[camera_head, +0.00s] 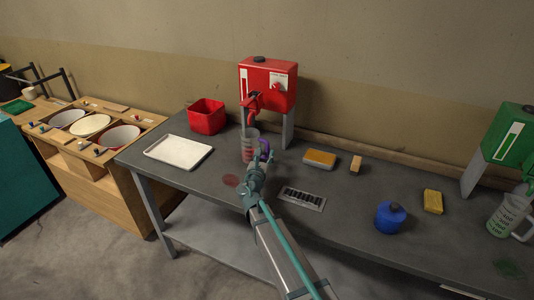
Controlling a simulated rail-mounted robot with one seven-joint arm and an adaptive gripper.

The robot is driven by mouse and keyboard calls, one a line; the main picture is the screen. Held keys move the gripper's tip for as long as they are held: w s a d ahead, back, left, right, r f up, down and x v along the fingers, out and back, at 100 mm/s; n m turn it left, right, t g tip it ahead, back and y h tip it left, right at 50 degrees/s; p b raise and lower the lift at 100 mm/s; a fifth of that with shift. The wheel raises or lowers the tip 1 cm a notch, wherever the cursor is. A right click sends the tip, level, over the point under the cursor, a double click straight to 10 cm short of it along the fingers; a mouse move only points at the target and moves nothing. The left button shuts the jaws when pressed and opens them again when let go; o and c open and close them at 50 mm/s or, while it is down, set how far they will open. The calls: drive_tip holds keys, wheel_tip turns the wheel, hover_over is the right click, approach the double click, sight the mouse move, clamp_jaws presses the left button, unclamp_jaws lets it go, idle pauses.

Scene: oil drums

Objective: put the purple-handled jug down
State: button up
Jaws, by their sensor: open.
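The purple-handled jug (249,146) is a clear measuring jug with reddish contents or markings low in it. It stands upright on the grey table under the tap of the red drum (268,84). Its purple handle (265,149) faces right, toward my gripper (266,158). My gripper is open, with its fingers close by the handle. I cannot tell whether they touch it. My gripper and wrist hide part of the jug's lower right side.
On the table (335,218) are a white tray (178,151), a red bin (206,116), a yellow sponge (319,158), a blue container (390,217) and a dark red spill (231,180). A green drum (510,140) and another jug (508,217) stand at the right.

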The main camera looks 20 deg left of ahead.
drive_tip(key=s, duration=0.2)
drive_tip(key=s+b, duration=0.1)
drive_tip(key=s, duration=0.4)
drive_tip(key=shift+d, duration=0.4)
drive_tip(key=shift+c, duration=0.9)
